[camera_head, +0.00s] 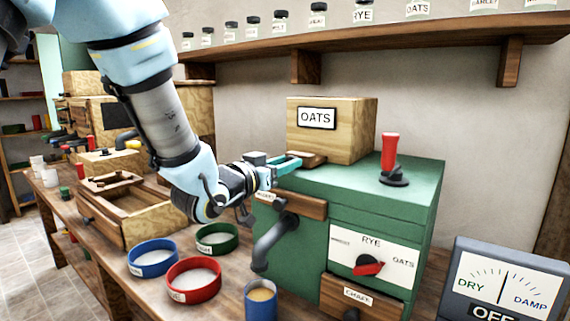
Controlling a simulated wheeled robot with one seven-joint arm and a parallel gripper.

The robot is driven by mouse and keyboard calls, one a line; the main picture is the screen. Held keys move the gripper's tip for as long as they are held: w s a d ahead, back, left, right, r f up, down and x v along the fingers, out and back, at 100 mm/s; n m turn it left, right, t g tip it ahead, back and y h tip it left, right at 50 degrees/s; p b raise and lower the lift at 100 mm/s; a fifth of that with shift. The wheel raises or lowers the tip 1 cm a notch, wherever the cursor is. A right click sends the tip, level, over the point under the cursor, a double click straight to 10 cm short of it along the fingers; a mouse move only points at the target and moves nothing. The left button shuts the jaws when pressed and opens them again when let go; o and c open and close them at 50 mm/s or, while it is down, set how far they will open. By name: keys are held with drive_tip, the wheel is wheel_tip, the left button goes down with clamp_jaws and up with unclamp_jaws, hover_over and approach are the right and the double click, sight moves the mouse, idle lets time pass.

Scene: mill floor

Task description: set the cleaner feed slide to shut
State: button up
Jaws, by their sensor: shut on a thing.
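The cleaner is a green box-shaped machine (400,215) on the bench, with a wooden hopper labelled OATS (350,140) on top. A small wooden feed slide (308,159) sticks out at the hopper's lower left. My gripper (290,164), with teal fingers, reaches in from the left at the slide's outer end and is shut on it. The fingers partly hide that end. I cannot read a mark for the slide's position.
A red-handled lever (389,155) stands on the cleaner's top. A red RYE/OATS knob (368,266) and a grey spout (272,243) are on its front. Blue (153,258), green (217,238) and red (193,279) sieves lie below my arm. A jar shelf (400,38) runs above.

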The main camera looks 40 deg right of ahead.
clamp_jaws()
idle(0.8)
